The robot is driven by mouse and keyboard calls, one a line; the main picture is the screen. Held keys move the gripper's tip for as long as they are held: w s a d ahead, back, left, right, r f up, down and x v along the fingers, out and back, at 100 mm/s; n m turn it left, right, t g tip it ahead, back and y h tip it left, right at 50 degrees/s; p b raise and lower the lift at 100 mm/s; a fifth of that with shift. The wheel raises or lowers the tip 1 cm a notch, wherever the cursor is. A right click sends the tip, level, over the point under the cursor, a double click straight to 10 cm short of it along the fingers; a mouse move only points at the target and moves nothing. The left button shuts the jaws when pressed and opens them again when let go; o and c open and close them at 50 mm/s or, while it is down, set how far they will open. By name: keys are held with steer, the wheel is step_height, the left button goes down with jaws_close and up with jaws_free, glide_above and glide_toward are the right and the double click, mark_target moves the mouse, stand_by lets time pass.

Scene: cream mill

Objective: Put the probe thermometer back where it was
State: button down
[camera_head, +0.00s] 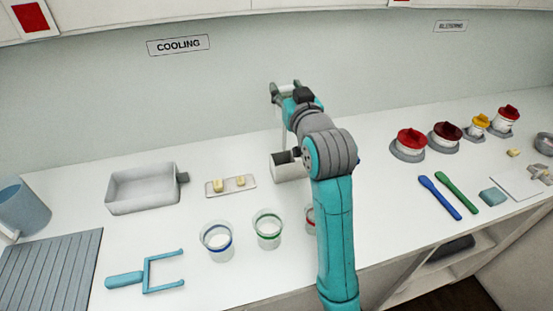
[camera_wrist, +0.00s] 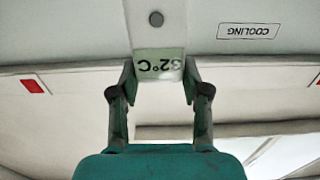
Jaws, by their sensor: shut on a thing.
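The probe thermometer (camera_wrist: 158,62) is between the two fingers of my gripper (camera_wrist: 159,78) in the wrist view. Its white body has a grey button and a display reading 32°C, upside down in the picture. In the head view my gripper (camera_head: 287,90) is raised above the back of the counter, over a small grey open-topped box (camera_head: 286,172). A thin pale upright part shows between gripper and box; whether it reaches into the box I cannot tell. My arm hides part of the box and the thermometer.
Left of the box are a small tray (camera_head: 213,192) with yellow pieces and a grey basin (camera_head: 112,206). Clear cups with blue (camera_head: 217,256) and green (camera_head: 268,241) bands stand in front; a third is partly behind my arm. Red-lidded containers (camera_head: 409,143) stand right.

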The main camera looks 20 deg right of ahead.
steer(key=shift+w+f, duration=0.2)
steer(key=shift+w, duration=0.15)
steer(key=shift+f, duration=4.9)
steer(key=c, duration=0.6)
jaws_free()
steer(key=shift+o, duration=0.2)
steer(key=shift+r, duration=0.2)
steer(key=s, duration=1.2)
